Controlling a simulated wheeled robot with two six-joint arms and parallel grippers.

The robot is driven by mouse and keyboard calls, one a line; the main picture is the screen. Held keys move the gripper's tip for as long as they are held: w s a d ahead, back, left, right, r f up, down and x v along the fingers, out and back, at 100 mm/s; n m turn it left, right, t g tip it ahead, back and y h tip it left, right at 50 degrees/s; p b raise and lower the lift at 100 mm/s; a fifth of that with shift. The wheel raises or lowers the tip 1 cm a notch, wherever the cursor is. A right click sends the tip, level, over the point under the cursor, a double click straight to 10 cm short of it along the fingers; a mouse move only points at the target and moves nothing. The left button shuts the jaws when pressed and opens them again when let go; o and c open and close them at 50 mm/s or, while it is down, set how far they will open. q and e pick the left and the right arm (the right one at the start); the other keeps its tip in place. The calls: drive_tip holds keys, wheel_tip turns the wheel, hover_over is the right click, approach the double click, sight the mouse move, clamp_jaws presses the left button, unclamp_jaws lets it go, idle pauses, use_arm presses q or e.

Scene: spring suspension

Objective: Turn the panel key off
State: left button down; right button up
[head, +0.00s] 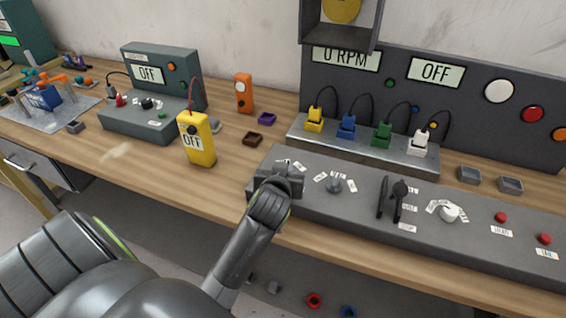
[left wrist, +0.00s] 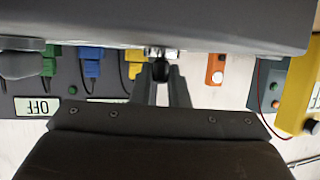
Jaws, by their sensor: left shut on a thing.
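My left gripper (head: 288,172) is at the left end of the sloped grey control panel (head: 300,215). Its jaws are shut on the panel key, which the gripper covers in the head view. In the left wrist view, a small dark part (left wrist: 160,70) shows between the fingers of my left gripper (left wrist: 163,82), close to the panel face. I cannot tell which way the key is turned. White labels (head: 298,166) show beside the gripper. The upright panel behind has a display reading OFF (head: 436,72) and another reading 0 RPM (head: 346,58). My right gripper is not in view.
Right of the gripper, the panel carries a knob (head: 335,184), black levers (head: 398,195), a white knob (head: 449,213) and red buttons (head: 501,217). A yellow meter (head: 198,140) stands to the left. Coloured plugs (head: 347,127) sit behind. Bare tabletop (head: 135,150) lies left of the meter.

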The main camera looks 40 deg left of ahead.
use_arm(q)
drive_tip(key=shift+w+d+f+n+g+y, duration=0.1)
drive_tip(key=shift+d+n+g+y, duration=0.1)
drive_tip(key=shift+n+g+y, duration=1)
drive_tip(key=shift+n+y, duration=0.6)
drive_tip(key=c, duration=1.4)
unclamp_jaws()
